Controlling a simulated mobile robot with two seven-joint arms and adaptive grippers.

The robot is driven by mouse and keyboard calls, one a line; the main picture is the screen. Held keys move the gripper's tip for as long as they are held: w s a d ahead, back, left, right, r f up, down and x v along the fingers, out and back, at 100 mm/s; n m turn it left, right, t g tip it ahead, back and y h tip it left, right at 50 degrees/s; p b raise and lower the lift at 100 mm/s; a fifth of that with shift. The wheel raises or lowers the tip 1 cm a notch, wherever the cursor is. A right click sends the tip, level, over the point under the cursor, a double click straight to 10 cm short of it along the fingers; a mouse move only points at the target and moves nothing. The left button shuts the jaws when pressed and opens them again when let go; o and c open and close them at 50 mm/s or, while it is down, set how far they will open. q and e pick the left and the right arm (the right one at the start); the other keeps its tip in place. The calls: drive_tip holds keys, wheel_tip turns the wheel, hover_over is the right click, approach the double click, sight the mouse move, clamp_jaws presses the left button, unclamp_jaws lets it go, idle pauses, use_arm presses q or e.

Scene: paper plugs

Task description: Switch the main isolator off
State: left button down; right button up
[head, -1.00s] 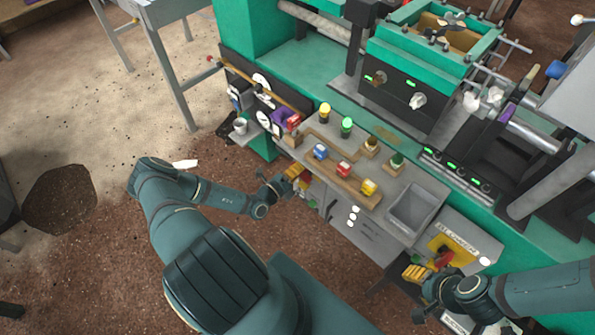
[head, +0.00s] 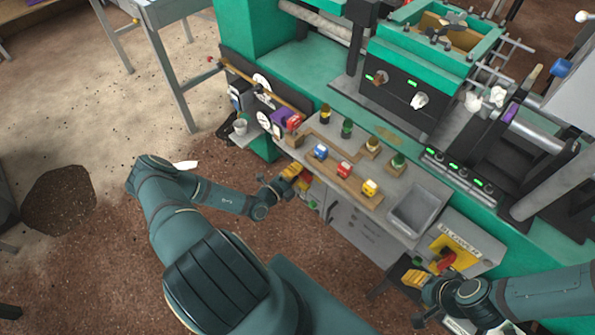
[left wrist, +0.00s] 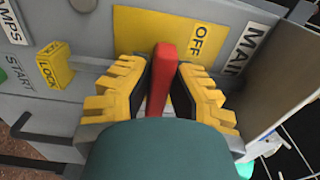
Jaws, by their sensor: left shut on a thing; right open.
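The main isolator's red handle (left wrist: 163,72) stands upright in the left wrist view, in front of a yellow plate (left wrist: 183,27). The plate's word OFF is just right of the handle's upper end. My left gripper (left wrist: 165,72) is shut on the handle, a yellow-padded finger on each side. In the head view my left gripper (head: 297,176) is at the left end of the grey cabinet front, and the isolator is mostly hidden there. My right gripper (head: 422,279) is open, just left of the red blower handle (head: 446,260) and apart from it.
A yellow LOCK piece (left wrist: 54,65) sits left of the isolator plate. The console top (head: 335,145) carries blue, red and yellow switches, dark lamps and a grey bin (head: 416,213). A white cup (head: 240,126) stands on a small side shelf. Floor at the left is open.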

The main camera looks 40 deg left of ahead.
use_arm(q)
drive_tip(key=c, duration=0.9)
unclamp_jaws()
drive_tip(key=shift+w+d, duration=0.1)
drive_tip(key=shift+w, duration=0.15)
drive_tip(key=shift+s, duration=0.1)
drive_tip(key=s+a, duration=0.1)
drive_tip(key=s, duration=1.1)
drive_tip(key=shift+w+d, duration=0.1)
